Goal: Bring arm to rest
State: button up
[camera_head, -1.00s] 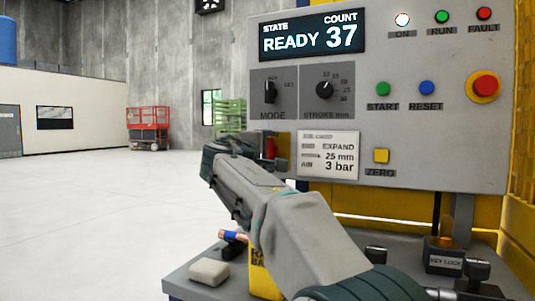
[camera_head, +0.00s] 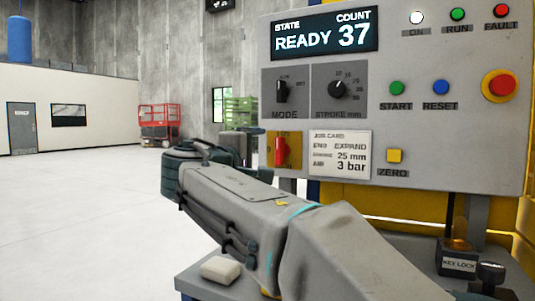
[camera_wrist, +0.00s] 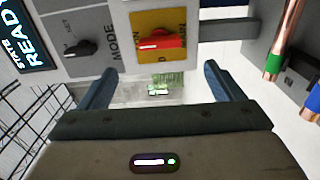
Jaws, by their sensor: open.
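My gripper (camera_wrist: 160,82) shows in the wrist view with its two dark blue fingers wide apart and nothing between them. Beyond the fingers, the wrist view shows a red switch handle (camera_wrist: 162,42) on a yellow plate, apart from the fingertips. The red handle also shows in the head view (camera_head: 281,152), just above and right of my wrist. Copper tubes (camera_wrist: 285,40) with green and blue ends show at the right of the wrist view.
The control panel (camera_head: 440,120) reads READY and 37 on its display (camera_head: 325,34). A grey bench (camera_head: 205,287) below bears a whitish block (camera_head: 220,269). A key lock (camera_head: 458,262) stands at right. The floor at left (camera_head: 90,220) is open, with a red lift (camera_head: 160,122) far off.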

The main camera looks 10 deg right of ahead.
jog(key=shift+v, duration=0.95)
